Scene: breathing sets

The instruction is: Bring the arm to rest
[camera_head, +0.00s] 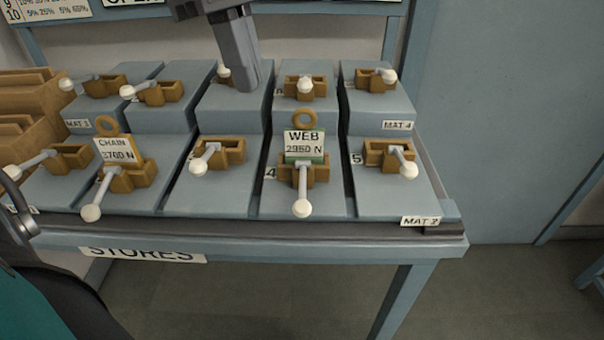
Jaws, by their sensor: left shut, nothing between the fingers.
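My left gripper (245,84) reaches down from the top of the view, grey and shut, with nothing seen between its fingers. Its tips are over the middle rear grey block (226,112), in front of a wooden holder there that it partly hides. I cannot tell whether the tips touch the block. My right gripper is not in view.
Stepped grey blocks on a blue bench (300,243) carry several wooden holders with white-knobbed levers. A CHAIN tag (114,150) and a WEB tag (304,143) stand upright in front. Wooden boxes (30,110) stand left.

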